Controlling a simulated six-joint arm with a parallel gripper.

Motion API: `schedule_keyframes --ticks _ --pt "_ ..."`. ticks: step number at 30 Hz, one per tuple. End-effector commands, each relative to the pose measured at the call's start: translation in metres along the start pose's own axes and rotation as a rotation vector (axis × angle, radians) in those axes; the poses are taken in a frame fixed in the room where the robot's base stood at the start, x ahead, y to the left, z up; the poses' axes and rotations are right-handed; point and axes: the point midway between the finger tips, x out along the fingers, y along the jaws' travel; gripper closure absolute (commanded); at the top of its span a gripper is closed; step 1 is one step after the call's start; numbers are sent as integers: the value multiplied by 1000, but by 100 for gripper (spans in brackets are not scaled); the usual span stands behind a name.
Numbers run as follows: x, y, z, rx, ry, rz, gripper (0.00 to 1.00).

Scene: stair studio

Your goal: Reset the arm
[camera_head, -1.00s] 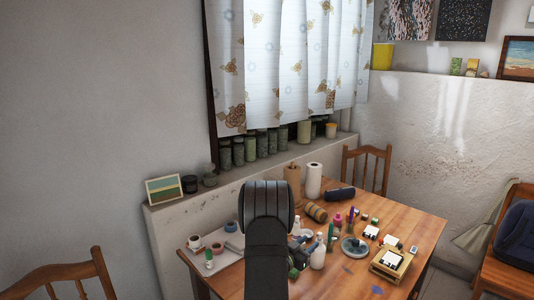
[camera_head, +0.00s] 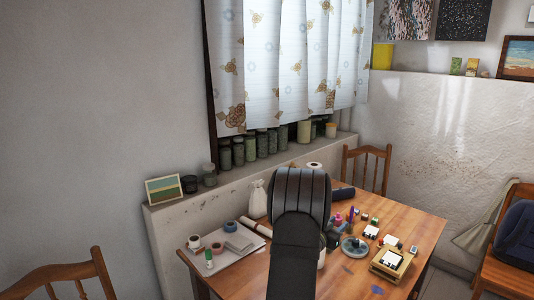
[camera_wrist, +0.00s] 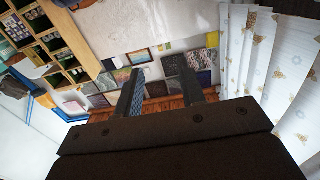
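My gripper (camera_wrist: 162,90) shows in the wrist view with its two dark fingers spread apart and nothing between them. It points out into the room, toward a far wall with pictures and shelves. In the head view my dark arm (camera_head: 297,235) rises in front of the wooden table (camera_head: 345,275) and hides part of it. The gripper itself cannot be made out in the head view.
Jars (camera_head: 262,144) line the sill below the curtain (camera_head: 290,65). Chairs (camera_head: 367,168) stand around.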

Motion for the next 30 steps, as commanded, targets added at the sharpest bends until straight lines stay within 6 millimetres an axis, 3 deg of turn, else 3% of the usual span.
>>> schedule_keyframes --ticks 9,12,30 --pt "-1 57 -34 2 1 3 64" --pt "-7 29 -32 0 0 -50 64" --pt "-50 -84 -35 1 0 -289 64"
